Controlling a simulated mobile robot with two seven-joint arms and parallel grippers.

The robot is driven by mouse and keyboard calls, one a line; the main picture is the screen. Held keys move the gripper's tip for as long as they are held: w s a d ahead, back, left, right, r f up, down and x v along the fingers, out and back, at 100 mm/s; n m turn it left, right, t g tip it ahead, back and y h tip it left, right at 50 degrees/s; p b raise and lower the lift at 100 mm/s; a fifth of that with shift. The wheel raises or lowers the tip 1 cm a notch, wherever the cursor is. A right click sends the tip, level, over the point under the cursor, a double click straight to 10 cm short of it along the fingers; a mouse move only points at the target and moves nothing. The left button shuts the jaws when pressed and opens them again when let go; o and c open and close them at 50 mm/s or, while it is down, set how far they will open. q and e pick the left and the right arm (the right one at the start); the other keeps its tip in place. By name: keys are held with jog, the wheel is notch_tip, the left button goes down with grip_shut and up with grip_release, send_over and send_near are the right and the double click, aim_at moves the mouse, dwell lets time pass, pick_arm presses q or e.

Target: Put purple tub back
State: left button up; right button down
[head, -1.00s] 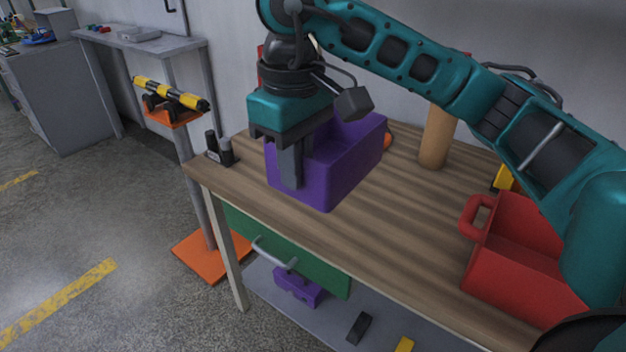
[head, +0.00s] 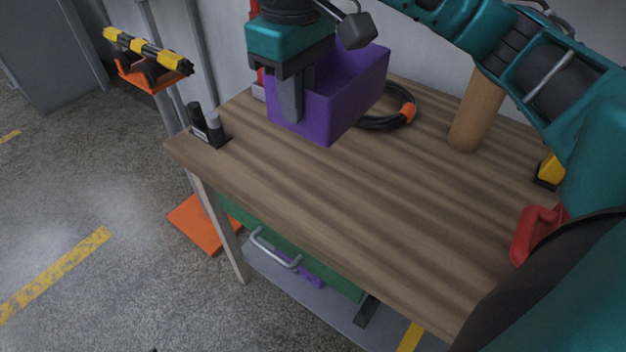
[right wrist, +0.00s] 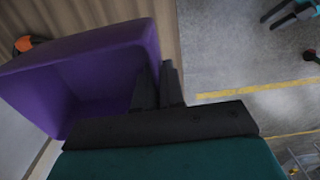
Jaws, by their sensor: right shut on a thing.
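The purple tub (head: 345,95) is an open box near the back left of the wooden workbench. My right gripper (head: 292,112) is shut on its near left wall, with one finger outside the tub. In the right wrist view the tub (right wrist: 100,75) fills the left, and the fingertips of my right gripper (right wrist: 158,72) pinch its wall. The tub appears to be held above the bench top; the gap under it is hard to judge. My left gripper does not show.
A black hose coil with an orange band (head: 408,112) lies behind the tub. A small black holder (head: 208,128) stands at the bench's left corner. A wooden post (head: 476,112), a yellow item (head: 549,170) and a red bin (head: 535,232) are at right. The middle of the bench (head: 350,195) is clear.

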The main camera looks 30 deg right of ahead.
aim_at(298, 134)
notch_tip(298, 134, down, 18)
jog(key=shift+s+f+b, duration=0.1)
jog(key=shift+f+b, duration=0.05)
jog(key=shift+b, duration=0.6)
jog(key=shift+f+b, duration=0.35)
jog(key=shift+f, duration=0.05)
jog(key=c, duration=1.2)
grip_release()
jog(key=shift+r, duration=0.1)
jog(key=shift+c, duration=0.2)
notch_tip(298, 134, up, 12)
jog(key=shift+r+p, duration=0.2)
jog(key=shift+p, duration=0.45)
jog(key=shift+a, duration=0.1)
